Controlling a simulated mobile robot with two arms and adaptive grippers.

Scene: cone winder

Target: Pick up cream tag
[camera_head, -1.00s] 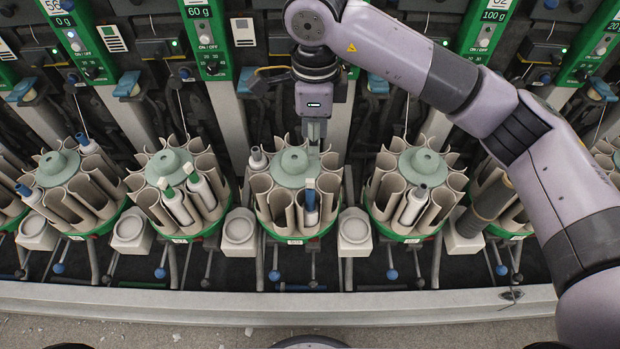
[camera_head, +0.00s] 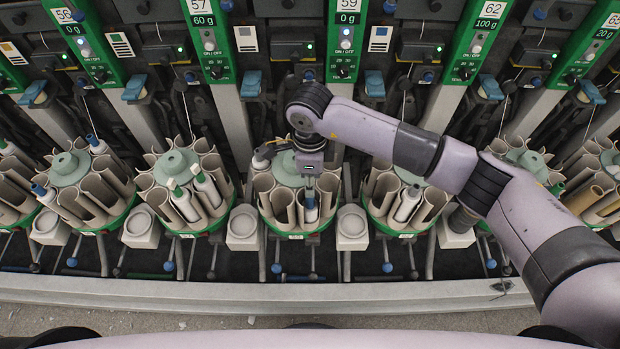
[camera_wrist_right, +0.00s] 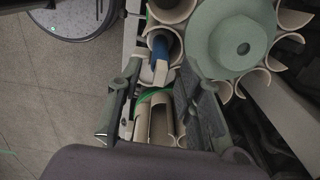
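The cream tag (camera_head: 310,192) is a small pale piece at the top of a dark blue bobbin (camera_head: 311,213) in the middle round magazine (camera_head: 292,236). In the right wrist view the cream tag (camera_wrist_right: 161,73) shows beside the blue bobbin top (camera_wrist_right: 159,47). My right gripper (camera_head: 309,177) points down just above the tag. In the wrist view its two fingers (camera_wrist_right: 163,88) stand apart, with the tag between or just beyond their tips; contact cannot be told. My left gripper is not in view.
A green central hub (camera_wrist_right: 235,45) stands close beside the fingers. Similar magazines (camera_head: 183,188) (camera_head: 408,205) with bobbins flank the middle one. White cups (camera_head: 243,222) sit between them. Green control panels (camera_head: 347,40) rise behind. A pale rail (camera_head: 250,294) runs along the front.

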